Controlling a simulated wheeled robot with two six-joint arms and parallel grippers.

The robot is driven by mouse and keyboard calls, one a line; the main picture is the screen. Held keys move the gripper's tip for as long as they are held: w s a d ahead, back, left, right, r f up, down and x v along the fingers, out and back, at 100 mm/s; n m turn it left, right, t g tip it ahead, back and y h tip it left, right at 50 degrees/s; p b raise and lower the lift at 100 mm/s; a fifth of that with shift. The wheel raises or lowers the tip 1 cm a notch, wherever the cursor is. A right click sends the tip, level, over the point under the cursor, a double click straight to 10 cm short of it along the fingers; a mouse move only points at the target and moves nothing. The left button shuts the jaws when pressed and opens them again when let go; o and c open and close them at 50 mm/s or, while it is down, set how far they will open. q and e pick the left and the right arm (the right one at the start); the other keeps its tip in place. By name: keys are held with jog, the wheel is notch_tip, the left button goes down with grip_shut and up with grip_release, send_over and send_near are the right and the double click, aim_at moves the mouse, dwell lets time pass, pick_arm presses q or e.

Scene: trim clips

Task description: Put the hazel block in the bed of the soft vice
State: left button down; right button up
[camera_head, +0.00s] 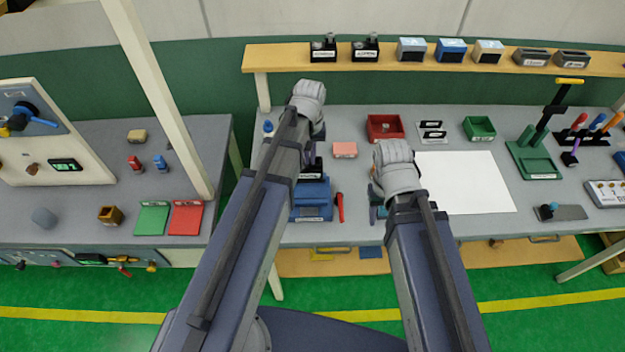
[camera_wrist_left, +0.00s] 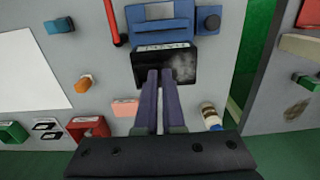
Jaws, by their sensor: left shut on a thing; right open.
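My left gripper (camera_head: 315,160) is shut; in the left wrist view its purple fingers (camera_wrist_left: 158,75) come together at a black labelled piece (camera_wrist_left: 150,70). The grip point itself is partly hidden. This black piece (camera_head: 312,178) is beside the blue vice-like fixture (camera_head: 311,212), which also shows in the left wrist view (camera_wrist_left: 160,32). I cannot read which vice is the soft one. A tan block (camera_head: 136,136) on the left table may be the hazel block; I cannot be sure. My right gripper (camera_head: 377,192) is open, low over the bench right of the fixture, its fingers partly hidden.
A pink block (camera_head: 344,149), red bin (camera_head: 384,126), red tool (camera_head: 340,206) and white sheet (camera_head: 465,182) lie around the grippers. A shelf (camera_head: 280,57) behind carries black, blue and grey pieces. Green (camera_head: 152,219) and red (camera_head: 186,218) mats lie on the left table.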

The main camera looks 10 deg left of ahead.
aim_at(310, 167)
pick_arm(q)
jog(key=shift+w, duration=0.3)
jog(key=shift+s, duration=0.15)
jog(key=shift+s+f+b, duration=0.15)
jog(key=shift+f+b, duration=0.15)
jog(key=shift+b, duration=0.2)
jog(key=f+b, duration=0.4)
jog(key=f, duration=0.1)
jog(key=shift+w+b, duration=0.2)
jog(key=shift+b, duration=0.2)
jog(key=shift+f+b, duration=2.1)
pick_arm(e)
notch_tip(310, 167, down, 10)
jog(key=shift+w, duration=0.2)
pick_arm(q)
jog(key=shift+s+f, duration=0.1)
jog(key=shift+f, duration=0.15)
jog(key=c, duration=1)
grip_release()
